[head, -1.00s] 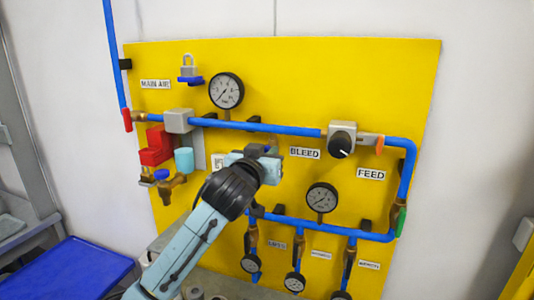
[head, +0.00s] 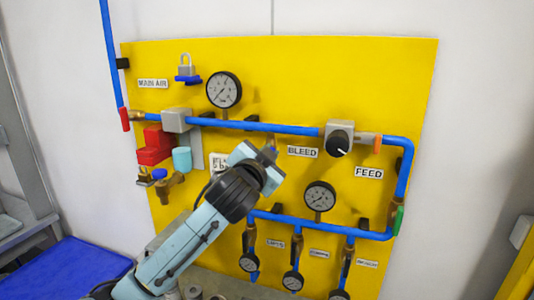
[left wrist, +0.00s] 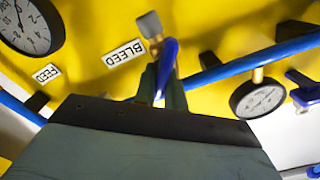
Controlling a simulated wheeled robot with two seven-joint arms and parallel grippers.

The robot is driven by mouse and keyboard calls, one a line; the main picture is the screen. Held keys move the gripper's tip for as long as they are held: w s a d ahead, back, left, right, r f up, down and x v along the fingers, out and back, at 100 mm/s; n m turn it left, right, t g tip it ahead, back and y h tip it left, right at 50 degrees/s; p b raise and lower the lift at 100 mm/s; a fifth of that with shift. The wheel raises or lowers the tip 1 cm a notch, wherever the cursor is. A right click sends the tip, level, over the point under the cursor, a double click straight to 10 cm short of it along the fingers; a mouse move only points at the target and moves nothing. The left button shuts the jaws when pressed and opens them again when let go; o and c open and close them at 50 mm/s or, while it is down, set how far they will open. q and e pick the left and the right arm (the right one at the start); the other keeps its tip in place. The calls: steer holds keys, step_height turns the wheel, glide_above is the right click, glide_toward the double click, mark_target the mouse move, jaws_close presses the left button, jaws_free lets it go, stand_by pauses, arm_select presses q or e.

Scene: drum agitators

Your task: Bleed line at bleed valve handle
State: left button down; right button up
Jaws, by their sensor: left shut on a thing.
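My left gripper (head: 269,153) is at the yellow panel, left of the BLEED label (head: 303,152), and its own body mostly hides what it holds in the head view. In the left wrist view, upside down, its dark fingers (left wrist: 162,88) are shut on the blue bleed valve handle (left wrist: 168,58). A brass and grey valve part (left wrist: 150,27) shows just beyond the handle, beside the BLEED label (left wrist: 124,53). My right gripper is in neither view.
The yellow panel (head: 300,80) carries a blue pipe (head: 265,127), an upper gauge (head: 223,90), a lower gauge (head: 320,196) and a black knob (head: 339,144). Red block (head: 154,146) and cyan cup (head: 182,159) are left of my arm.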

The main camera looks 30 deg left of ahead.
arm_select(q)
steer(key=m, duration=0.5)
steer(key=shift+w+d+f+m, duration=0.1)
steer(key=shift+d+f+m, duration=0.1)
steer(key=shift+f+m, duration=0.1)
steer(key=m, duration=0.4)
steer(key=shift+d+f+m, duration=0.1)
steer(key=shift+f+m, duration=0.15)
steer(key=shift+m, duration=0.15)
steer(key=c, duration=1.5)
jaws_free()
steer(key=shift+f, duration=0.1)
steer(key=shift+o, duration=0.2)
